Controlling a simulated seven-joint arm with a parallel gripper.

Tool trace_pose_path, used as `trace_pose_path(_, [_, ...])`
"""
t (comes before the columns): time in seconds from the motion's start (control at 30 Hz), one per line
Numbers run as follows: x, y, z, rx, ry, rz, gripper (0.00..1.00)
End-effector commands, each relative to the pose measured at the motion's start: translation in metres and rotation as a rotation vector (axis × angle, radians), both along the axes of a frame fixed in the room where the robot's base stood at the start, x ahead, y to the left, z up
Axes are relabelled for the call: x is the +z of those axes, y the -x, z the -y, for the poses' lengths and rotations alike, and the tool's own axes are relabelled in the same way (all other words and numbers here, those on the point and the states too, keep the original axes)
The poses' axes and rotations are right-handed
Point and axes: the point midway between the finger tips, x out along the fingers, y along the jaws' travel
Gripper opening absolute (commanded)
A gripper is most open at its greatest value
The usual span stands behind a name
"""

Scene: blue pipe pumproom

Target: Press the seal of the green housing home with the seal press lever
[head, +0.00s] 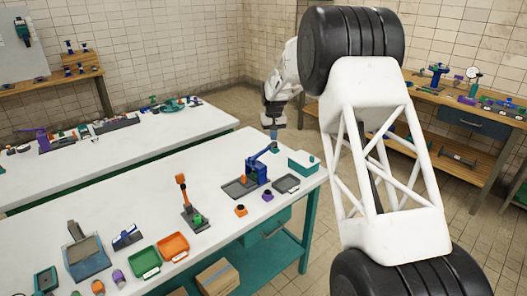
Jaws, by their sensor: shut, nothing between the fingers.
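My gripper (274,134) points down at the far right end of the near table, small in the head view. It is shut and empty, just above or beside the raised end of a blue lever (268,151); I cannot tell whether they touch. The lever belongs to a blue bench device (257,171) with a grey tray at its left. A second device (188,208) nearer the middle has an upright orange-tipped handle and a small green part (197,219) at its base, possibly the green housing. The picture does not show which device is the seal press. No seal can be made out.
A teal box (303,163) and a dark tray (286,184) stand right of the blue device. Green (144,262) and orange (173,246) trays are nearer. Bare white tabletop (150,200) lies behind them.

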Motion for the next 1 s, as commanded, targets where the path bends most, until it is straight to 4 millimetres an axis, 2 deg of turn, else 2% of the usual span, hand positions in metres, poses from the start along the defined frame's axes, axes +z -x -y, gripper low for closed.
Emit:
trace_pose_path(0.6, [0.039, 0.000, 0.000, 0.000, -0.001, 0.002, 0.00])
trace_pose_path(1.0, [0.041, 0.000, 0.000, 0.000, 0.000, 0.001, 0.00])
